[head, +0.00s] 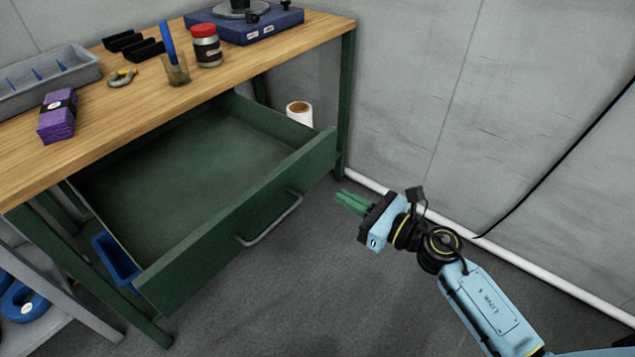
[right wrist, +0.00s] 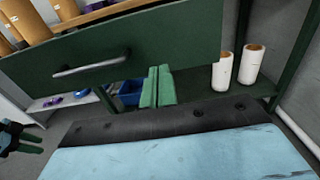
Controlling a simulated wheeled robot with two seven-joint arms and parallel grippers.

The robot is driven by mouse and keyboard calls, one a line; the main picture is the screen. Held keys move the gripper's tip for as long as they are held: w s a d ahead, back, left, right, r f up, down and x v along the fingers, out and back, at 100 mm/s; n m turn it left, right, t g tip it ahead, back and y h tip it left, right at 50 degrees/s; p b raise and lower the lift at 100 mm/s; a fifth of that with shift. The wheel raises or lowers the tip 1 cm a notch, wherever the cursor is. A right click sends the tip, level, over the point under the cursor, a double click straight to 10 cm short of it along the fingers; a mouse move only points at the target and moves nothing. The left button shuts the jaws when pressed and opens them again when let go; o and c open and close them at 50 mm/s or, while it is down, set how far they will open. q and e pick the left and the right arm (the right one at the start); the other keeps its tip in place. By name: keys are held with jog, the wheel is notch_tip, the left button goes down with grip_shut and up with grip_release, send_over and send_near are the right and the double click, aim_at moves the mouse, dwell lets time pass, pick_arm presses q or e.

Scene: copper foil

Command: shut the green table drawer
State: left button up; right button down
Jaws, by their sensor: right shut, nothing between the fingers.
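The green table drawer (head: 245,228) is pulled far out from under the wooden tabletop, and its inside looks empty. Its grey bar handle (head: 270,221) is on the front panel; the panel (right wrist: 140,45) and handle (right wrist: 92,66) also show in the right wrist view. My right gripper (head: 352,202) is shut and empty, with green fingers, just off the right end of the drawer front, apart from it. In the right wrist view its fingertips (right wrist: 158,72) overlap the panel's lower edge. My left gripper (right wrist: 33,142) shows small at the left edge of that view, its jaw gap unclear.
The wooden tabletop (head: 300,40) holds a purple stack (head: 57,115), a red-lidded jar (head: 206,46), a cup (head: 176,70) and a blue device (head: 245,22). White rolls (right wrist: 222,72) stand beyond the drawer. A blue bin (head: 115,257) is below. Floor before the drawer is clear.

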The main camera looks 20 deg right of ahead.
aim_at(306, 176)
jog(key=x, duration=0.8)
jog(key=shift+w, duration=0.1)
